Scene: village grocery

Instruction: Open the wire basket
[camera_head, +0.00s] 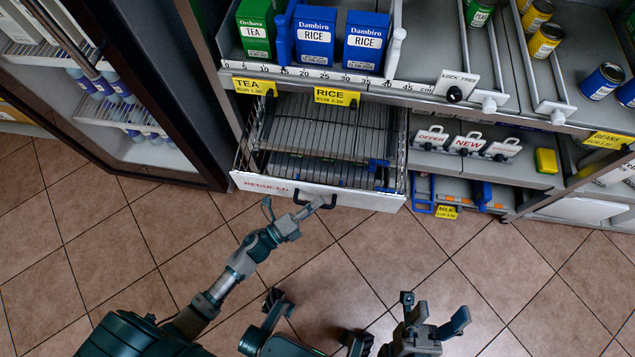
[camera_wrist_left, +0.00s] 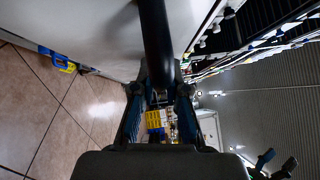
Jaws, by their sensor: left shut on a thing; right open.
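The wire basket (camera_head: 315,137) is a dark wire drawer below the tea and rice shelf. It stands out from under the shelf, and its inside shows from above. Its white front panel (camera_head: 370,200) reads "REDUCED" and has a dark bar handle (camera_head: 325,203). My left gripper (camera_head: 292,208) is at the front panel, shut on the handle. In the left wrist view the black handle (camera_wrist_left: 156,45) runs down between the fingers (camera_wrist_left: 160,105), beside the white panel. My right gripper (camera_head: 433,312) is open and empty, low over the floor, away from the basket.
A glass-door cooler (camera_head: 110,75) with bottles stands at the left. Tea (camera_head: 256,30) and rice boxes (camera_head: 314,38) stand on the shelf above. A lower shelf with a yellow block (camera_head: 546,161) is to the right. The tiled floor (camera_head: 375,250) before the basket is clear.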

